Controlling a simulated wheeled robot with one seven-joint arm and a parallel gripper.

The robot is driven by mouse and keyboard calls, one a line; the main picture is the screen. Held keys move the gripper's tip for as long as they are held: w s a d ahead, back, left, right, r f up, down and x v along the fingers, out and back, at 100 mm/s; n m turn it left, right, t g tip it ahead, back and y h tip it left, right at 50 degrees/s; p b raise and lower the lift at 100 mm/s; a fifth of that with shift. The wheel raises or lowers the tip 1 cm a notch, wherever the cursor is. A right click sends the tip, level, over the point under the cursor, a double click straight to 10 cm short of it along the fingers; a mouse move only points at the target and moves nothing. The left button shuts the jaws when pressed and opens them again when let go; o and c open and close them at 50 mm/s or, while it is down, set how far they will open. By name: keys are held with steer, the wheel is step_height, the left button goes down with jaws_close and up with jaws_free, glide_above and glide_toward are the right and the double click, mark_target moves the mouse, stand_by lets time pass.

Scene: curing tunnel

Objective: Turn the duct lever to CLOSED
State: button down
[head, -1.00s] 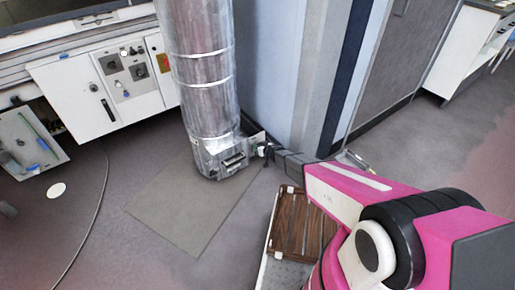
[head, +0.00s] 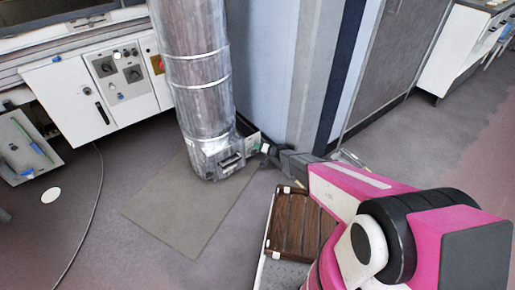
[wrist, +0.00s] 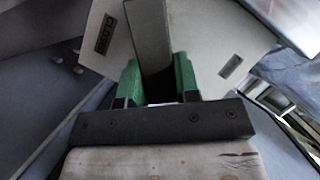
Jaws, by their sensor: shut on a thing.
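The silver duct (head: 197,80) stands upright in the head view, with a boxy metal foot (head: 217,158) at its lower end. My gripper (head: 266,150) is at the right side of this foot, small and partly hidden by its own wrist. In the wrist view, the green fingers of my gripper (wrist: 157,82) are shut on the grey duct lever (wrist: 150,35), a flat bar. Behind it is a pale plate (wrist: 205,45). A dark label reading CLOSED (wrist: 105,34) is left of the lever. A second label (wrist: 231,66), unreadable, is at the right.
A white cabinet (head: 72,99) with a control panel (head: 121,75) stands at the left. A wall with vertical panels (head: 275,65) rises behind the duct. A brown slatted crate (head: 297,222) is below my arm. A flat grey mat (head: 185,212) lies before the duct.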

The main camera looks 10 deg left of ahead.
steer(key=shift+f, duration=0.1)
stand_by(0.5)
steer(key=c, duration=0.8)
jaws_free()
steer(key=shift+c, duration=0.2)
